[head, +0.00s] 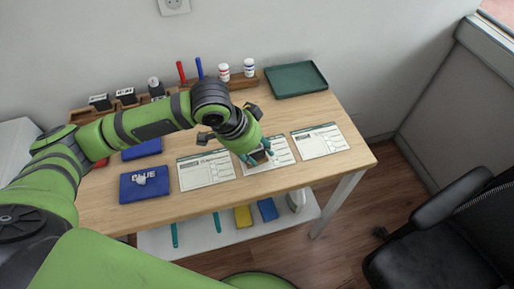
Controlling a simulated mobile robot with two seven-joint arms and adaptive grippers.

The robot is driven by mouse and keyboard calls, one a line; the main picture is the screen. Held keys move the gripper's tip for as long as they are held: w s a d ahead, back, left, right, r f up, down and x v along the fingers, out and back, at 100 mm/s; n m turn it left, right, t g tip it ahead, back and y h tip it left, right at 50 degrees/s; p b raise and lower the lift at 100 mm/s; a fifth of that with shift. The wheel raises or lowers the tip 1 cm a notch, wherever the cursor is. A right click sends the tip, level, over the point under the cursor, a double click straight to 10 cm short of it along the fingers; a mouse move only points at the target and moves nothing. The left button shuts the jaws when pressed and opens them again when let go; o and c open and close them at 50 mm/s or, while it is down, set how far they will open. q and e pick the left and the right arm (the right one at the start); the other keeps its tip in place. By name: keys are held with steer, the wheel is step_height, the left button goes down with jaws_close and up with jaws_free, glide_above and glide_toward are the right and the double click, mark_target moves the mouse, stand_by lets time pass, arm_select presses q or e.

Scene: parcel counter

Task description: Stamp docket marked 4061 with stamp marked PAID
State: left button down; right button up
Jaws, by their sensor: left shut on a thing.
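Three white dockets lie in a row on the wooden table: the left docket (206,171), the middle docket (283,153) and the right docket (320,141). Their numbers are too small to read. My left gripper (257,154) is over the middle docket, shut on a small dark stamp (260,157). The fingers hide much of the stamp, and its marking cannot be read. I cannot tell whether it touches the paper. More stamps stand in the rack at the back left, including one dark stamp (100,102) and another (127,96). My right gripper is not in view.
A blue pad marked BLUE (145,188) lies front left, with another blue box (142,149) behind it. Red and blue pens, two white bottles (249,68) and a green tray (296,80) stand at the back. A black chair (440,235) is at right.

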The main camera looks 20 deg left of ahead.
arm_select(q)
steer(key=shift+s+f, duration=0.1)
steer(key=shift+f, duration=0.3)
stand_by(0.8)
step_height(320, 180, up, 6)
steer(key=p, duration=0.7)
steer(key=shift+r, duration=0.1)
